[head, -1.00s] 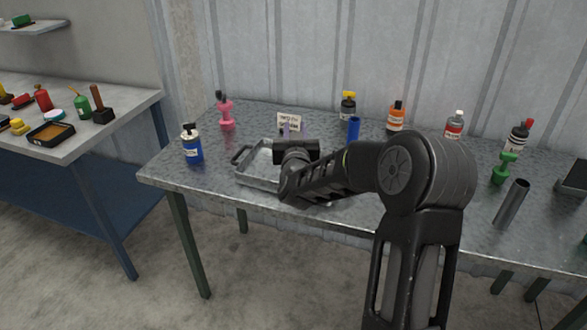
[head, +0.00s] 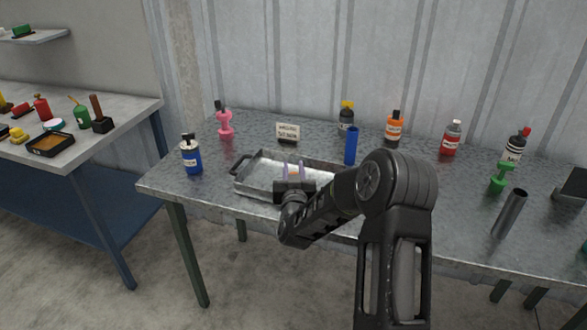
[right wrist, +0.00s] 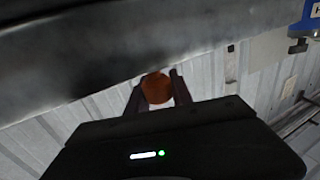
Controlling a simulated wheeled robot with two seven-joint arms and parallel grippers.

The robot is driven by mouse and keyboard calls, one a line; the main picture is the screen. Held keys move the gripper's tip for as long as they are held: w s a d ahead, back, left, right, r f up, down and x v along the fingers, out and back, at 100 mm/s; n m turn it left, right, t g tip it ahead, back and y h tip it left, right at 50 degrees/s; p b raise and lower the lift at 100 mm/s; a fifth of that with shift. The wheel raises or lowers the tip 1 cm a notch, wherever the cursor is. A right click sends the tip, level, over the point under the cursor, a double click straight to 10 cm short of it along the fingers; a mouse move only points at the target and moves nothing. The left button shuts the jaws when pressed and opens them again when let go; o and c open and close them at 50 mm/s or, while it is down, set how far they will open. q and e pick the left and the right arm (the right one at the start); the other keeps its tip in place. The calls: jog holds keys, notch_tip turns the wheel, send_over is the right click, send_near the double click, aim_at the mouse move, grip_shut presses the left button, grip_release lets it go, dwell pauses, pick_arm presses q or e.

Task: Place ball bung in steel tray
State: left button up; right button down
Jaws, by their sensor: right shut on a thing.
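The steel tray (head: 250,185) is a shallow grey metal tray with a handle at its left end, on the metal table. My right gripper (head: 294,170) appears over the tray in the head view; its height above the tray floor is hard to judge. It is shut on the ball bung, a small orange-brown round piece that shows between the fingers in the head view (head: 294,173) and in the right wrist view (right wrist: 157,87). My right wrist and forearm cover the tray's front right part. My left gripper is not in view.
A blue bottle (head: 191,155) stands left of the tray. A small sign (head: 288,132) and a blue tube (head: 351,146) stand behind it. A grey pipe (head: 510,212) stands at right.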

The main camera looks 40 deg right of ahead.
jog(key=shift+f, duration=0.1)
jog(key=c, duration=1.1)
grip_release()
jog(key=shift+r, duration=0.2)
jog(key=b+v, duration=0.2)
jog(key=v, duration=1)
